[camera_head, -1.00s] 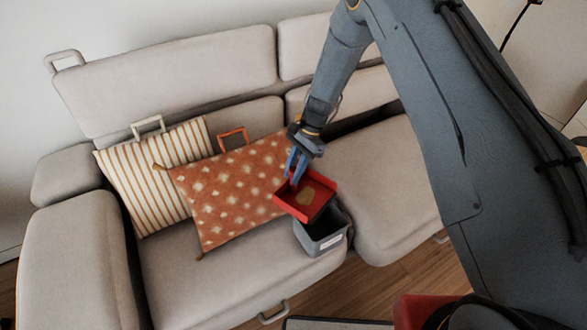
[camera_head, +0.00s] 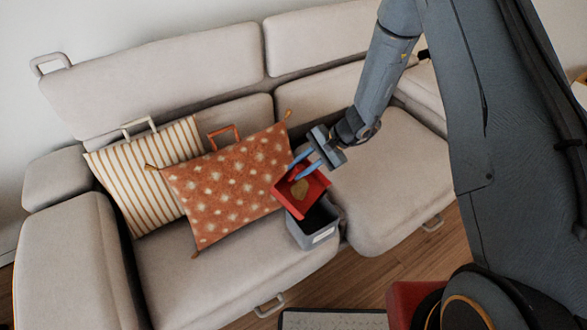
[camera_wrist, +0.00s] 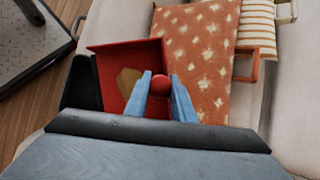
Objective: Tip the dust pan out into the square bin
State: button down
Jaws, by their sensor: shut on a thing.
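My gripper (camera_head: 300,165) has blue fingers and is shut on the pan's red handle, whose round end (camera_wrist: 159,83) shows between the fingers in the wrist view. The bin stands on the sofa seat with a pale label on its front. The pan hides part of the bin's opening, and the inside looks dark.
An orange spotted cushion (camera_head: 225,187) lies close to the left of the pan and bin. A striped cushion (camera_head: 150,175) leans behind it. The beige sofa seat (camera_head: 390,175) is clear to the right. A low dark-edged table (camera_head: 325,321) stands in front.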

jog(key=shift+s+d+r+t+y, duration=0.3)
jog(key=shift+s+d+y, duration=0.15)
jog(key=shift+d, duration=0.25)
jog(key=s+d+n+t+y+b, duration=0.2)
jog(key=s+d+y+b, duration=0.2)
jog(key=d+y+b, duration=0.2)
jog(key=shift+s+d+r+t+b, duration=0.25)
jog(key=shift+d+b, duration=0.2)
jog(key=shift+b, duration=0.4)
